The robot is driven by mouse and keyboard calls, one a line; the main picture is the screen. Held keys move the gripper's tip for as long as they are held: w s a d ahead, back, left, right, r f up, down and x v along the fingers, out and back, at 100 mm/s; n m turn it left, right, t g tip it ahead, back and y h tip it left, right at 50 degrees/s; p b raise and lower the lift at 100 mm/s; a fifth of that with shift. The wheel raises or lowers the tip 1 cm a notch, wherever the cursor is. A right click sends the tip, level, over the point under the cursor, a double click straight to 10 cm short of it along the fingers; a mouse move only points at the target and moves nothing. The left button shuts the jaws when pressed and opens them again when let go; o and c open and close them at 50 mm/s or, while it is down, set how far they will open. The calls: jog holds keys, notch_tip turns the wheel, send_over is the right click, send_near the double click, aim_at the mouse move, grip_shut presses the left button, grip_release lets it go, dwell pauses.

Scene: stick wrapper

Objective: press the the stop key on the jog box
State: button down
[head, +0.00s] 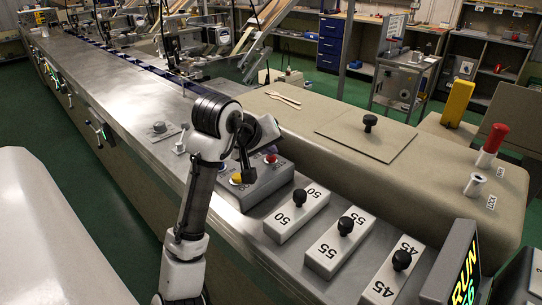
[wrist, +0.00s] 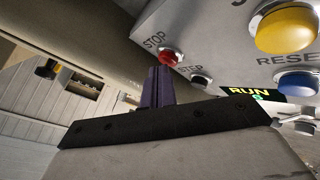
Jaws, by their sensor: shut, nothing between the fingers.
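The jog box (head: 268,183) is a grey box on the metal bench top, partly hidden by my arm in the head view. Its red stop key (wrist: 171,57) sits beside the printed word STOP in the wrist view; a red key also shows in the head view (head: 271,158). My gripper (wrist: 160,70) is shut and empty. Its dark fingertips are right at the red key's near side; I cannot tell whether they touch.
A dark STEP key (wrist: 201,79), a large yellow button (wrist: 286,30) and a blue RESET button (wrist: 298,84) are close by. Numbered blocks with black knobs (head: 298,198) stand to the right. A lit RUN display (head: 465,275) is at the lower right.

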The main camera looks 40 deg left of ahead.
aim_at(268, 162)
jog(key=shift+f, duration=0.15)
dwell(0.4)
jog(key=shift+r+p, duration=0.85)
jog(key=shift+r, duration=0.05)
notch_tip(268, 162, up, 5)
jog(key=p, duration=0.4)
jog(key=shift+p, duration=0.4)
jog(key=shift+f, duration=0.1)
